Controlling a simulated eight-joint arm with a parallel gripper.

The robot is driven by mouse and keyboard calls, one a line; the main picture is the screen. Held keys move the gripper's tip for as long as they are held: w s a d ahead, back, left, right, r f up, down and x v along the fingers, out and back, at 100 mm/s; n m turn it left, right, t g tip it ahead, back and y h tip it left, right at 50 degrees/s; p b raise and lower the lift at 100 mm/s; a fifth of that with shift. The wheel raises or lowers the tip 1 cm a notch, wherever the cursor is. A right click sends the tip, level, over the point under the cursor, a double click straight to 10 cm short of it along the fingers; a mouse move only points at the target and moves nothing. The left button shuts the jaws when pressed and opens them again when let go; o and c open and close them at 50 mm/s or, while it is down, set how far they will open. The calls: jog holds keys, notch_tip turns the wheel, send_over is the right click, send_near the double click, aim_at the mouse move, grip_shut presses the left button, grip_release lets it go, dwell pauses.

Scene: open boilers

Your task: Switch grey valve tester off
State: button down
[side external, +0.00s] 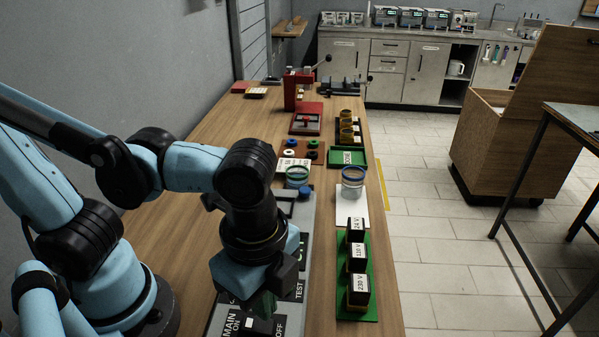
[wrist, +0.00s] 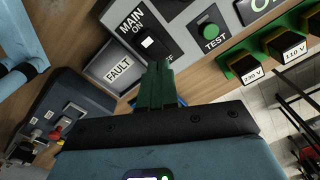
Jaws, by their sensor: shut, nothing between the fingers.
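The grey valve tester (side external: 226,311) lies along the table in front of my gripper, and its panel also shows in the wrist view (wrist: 180,33). Its black MAIN switch (wrist: 152,46), with a white mark, sits between ON and OFF lettering; OFF is partly covered in the wrist view. Which way the switch is tipped I cannot tell. The same switch shows at the bottom of the side view (side external: 256,325). My gripper (wrist: 160,68) has its green fingers shut and empty, with tips close beside the switch. I cannot tell whether they touch it.
A green TEST button (wrist: 209,31) and a FAULT plate (wrist: 118,67) flank the switch. To the right, black voltage boxes (side external: 358,257) stand on a green tray (side external: 371,304). A clear jar (side external: 352,187) and a red press (side external: 292,92) stand farther back.

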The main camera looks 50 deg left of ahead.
aim_at(267, 325)
jog(key=shift+r, duration=1.75)
jog(key=w+a+n+t, duration=0.7)
jog(key=w+a+n, duration=0.5)
jog(key=a+n, duration=0.3)
jog(key=shift+w+a+f, duration=0.15)
jog(key=shift+w+a, duration=0.2)
jog(key=shift+a, duration=0.6)
